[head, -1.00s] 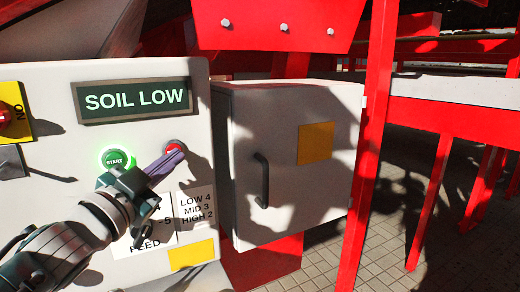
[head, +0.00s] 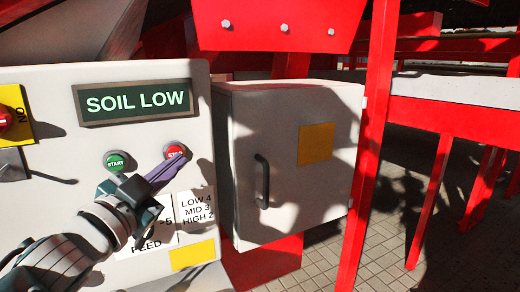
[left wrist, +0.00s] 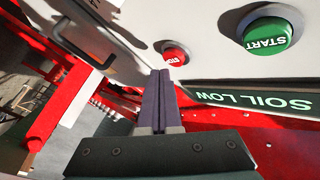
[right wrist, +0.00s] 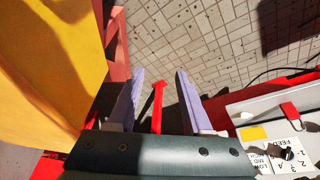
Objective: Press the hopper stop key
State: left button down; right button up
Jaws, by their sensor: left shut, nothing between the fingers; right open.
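The red STOP key (head: 175,150) is on the grey control panel (head: 40,95), right of the green START key (head: 115,160). START is unlit. My left gripper (head: 181,160) is shut and empty, its purple fingertips just below and right of STOP. In the left wrist view, the STOP key (left wrist: 175,54) shows just beyond the fingertips (left wrist: 158,72), with a small gap seeming to lie between. START (left wrist: 267,38) shows at upper right there. My right gripper (right wrist: 157,76) is open and empty in the right wrist view; it is not in the head view.
The lit display (head: 135,101) reads SOIL LOW. A yellow-backed red switch (head: 15,112) is at the panel's left edge. Right of the panel stands a grey cabinet (head: 290,205) with a black handle (head: 262,180). Red frame posts (head: 368,150) stand further right, over paved floor.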

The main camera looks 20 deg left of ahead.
pick_arm(q)
jog(key=shift+s+d+p, duration=0.9)
jog(key=shift+s+d, duration=0.75)
jog(key=shift+d, duration=0.25)
